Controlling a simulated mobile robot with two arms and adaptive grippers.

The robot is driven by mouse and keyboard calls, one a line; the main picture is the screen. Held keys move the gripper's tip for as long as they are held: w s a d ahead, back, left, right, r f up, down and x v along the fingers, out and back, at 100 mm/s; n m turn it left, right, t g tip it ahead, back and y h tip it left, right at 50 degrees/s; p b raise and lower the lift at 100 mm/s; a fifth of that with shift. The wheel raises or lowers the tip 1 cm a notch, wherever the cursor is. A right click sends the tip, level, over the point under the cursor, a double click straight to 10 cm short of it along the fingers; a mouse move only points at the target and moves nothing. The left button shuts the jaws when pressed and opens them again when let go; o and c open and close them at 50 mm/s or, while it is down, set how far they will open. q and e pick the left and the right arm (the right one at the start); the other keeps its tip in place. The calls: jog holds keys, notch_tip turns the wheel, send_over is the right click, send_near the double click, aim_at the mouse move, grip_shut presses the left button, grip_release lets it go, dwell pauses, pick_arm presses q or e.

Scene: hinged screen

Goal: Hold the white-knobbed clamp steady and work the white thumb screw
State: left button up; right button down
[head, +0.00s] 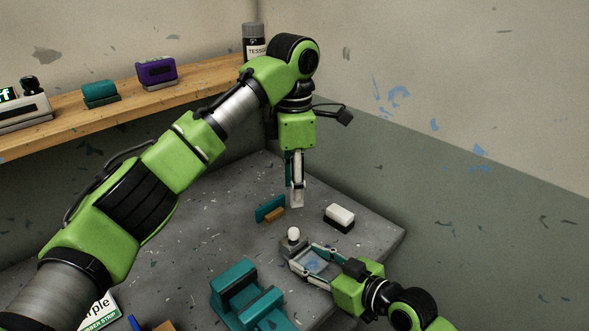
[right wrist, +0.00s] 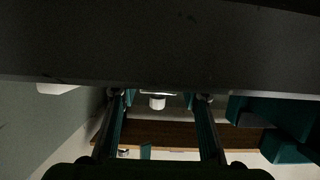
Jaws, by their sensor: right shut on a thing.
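The clamp (head: 289,249) is a small grey body with a round white knob (head: 293,234) on top, on the grey bench. My right gripper (head: 301,257) reaches in from the lower right with its fingers around the clamp and is shut on it. In the right wrist view a small white cylindrical piece (right wrist: 157,102), perhaps the thumb screw, shows between the two fingers, below a dark mass. My left gripper (head: 296,204) points down above the bench, behind the clamp and apart from it. Its fingers are seen nearly edge-on, so their opening is unclear.
A teal vise-like block (head: 236,275) stands left of the clamp. A white-and-black block (head: 339,215) and a teal piece with a wooden part (head: 269,209) lie behind it. A wooden shelf (head: 127,103) runs along the left wall. The bench's right corner is clear.

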jog(key=c, duration=1.2)
grip_release()
jog(key=shift+o, duration=0.2)
jog(key=v, duration=1.2)
